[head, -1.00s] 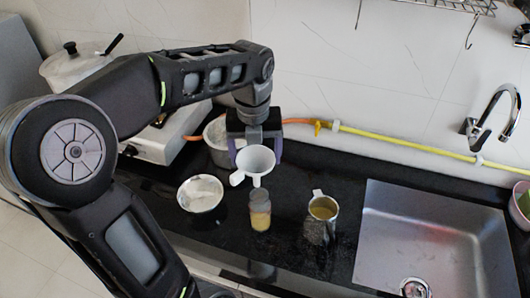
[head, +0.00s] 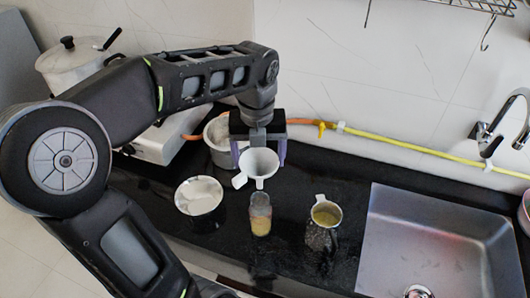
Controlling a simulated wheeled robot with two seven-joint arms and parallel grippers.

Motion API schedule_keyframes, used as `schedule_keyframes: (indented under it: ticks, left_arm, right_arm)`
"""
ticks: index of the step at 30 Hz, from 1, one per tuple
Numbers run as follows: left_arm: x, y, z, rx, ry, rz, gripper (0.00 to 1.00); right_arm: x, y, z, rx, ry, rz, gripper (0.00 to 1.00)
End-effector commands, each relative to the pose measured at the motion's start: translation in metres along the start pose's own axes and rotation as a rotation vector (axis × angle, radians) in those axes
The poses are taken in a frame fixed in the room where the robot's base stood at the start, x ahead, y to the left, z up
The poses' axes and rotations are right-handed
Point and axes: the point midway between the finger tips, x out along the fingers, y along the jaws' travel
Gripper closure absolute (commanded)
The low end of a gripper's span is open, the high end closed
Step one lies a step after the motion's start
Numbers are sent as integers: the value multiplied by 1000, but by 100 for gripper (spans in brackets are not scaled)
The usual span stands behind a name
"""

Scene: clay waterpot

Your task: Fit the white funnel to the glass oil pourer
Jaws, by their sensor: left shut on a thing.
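The white funnel (head: 262,161) hangs from my left gripper (head: 259,150), which is shut on it. The funnel's wide mouth faces up and its narrow spout points down, with a tab at its left side. The glass oil pourer (head: 260,219) stands upright on the black counter, holding yellowish oil low in it. The funnel's spout is just above and behind the pourer's top in the picture; I cannot tell the exact gap, but they look apart. My right gripper is not in view.
A grey pot (head: 219,133) is behind the gripper. A steel sink (head: 440,240) lies at the right. A yellow hose (head: 420,150) runs along the wall.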

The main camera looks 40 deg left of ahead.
Motion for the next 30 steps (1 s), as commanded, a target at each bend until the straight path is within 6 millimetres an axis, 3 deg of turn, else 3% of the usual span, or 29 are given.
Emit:
schedule_keyframes:
  ticks: [12,30]
  left_arm:
    - [40,0,-3,0,0,1,58]
    - [91,0,-6,2,0,1,58]
  right_arm:
    - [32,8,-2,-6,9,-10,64]
    - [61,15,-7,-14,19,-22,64]
